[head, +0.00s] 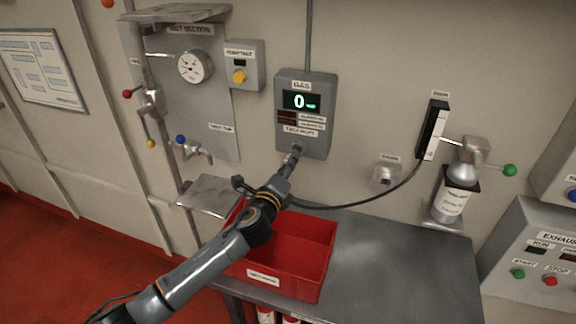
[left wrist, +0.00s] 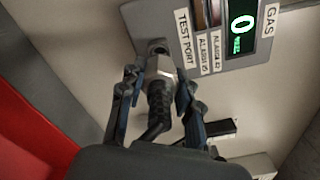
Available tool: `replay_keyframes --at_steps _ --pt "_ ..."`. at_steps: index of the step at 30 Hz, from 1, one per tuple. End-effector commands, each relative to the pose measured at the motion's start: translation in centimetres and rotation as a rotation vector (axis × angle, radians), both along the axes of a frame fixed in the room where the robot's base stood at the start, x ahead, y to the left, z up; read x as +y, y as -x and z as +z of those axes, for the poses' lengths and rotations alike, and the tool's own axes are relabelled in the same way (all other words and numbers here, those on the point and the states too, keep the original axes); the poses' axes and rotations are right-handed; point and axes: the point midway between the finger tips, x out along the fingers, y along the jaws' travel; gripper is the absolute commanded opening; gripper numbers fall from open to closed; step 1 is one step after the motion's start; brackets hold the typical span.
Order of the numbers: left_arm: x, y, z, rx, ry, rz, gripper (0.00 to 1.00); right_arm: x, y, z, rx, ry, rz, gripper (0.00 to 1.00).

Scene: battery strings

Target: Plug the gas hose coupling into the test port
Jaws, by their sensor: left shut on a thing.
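The grey gas detector box (head: 305,115) hangs on the wall with a green "0" display. Its test port (head: 298,149) is at the bottom, and it shows in the left wrist view (left wrist: 158,46) beside the "TEST PORT" label. My left gripper (head: 290,163) is shut on the hose coupling. In the left wrist view my left gripper (left wrist: 158,92) has a finger on each side of the coupling (left wrist: 161,70), a silver collar with a dark ribbed body. The coupling's front end is in line with the port and meets it in the picture; I cannot tell how deep it sits.
A red bin (head: 318,255) stands on the grey bench (head: 400,260) below my arm. The bench's right part is clear.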

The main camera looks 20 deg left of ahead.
Motion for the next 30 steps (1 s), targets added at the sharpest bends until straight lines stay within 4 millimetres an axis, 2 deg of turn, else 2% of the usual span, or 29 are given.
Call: replay_keyframes --at_steps 16,30 --pt "0.0 -0.1 0.1 -0.002 0.000 0.000 0.00 -0.1 0.0 0.1 0.000 0.002 0.001 0.56" --pt "-0.1 -1.2 0.1 -0.002 0.000 0.000 0.00 -0.5 0.0 -0.1 0.000 0.005 0.001 0.56"
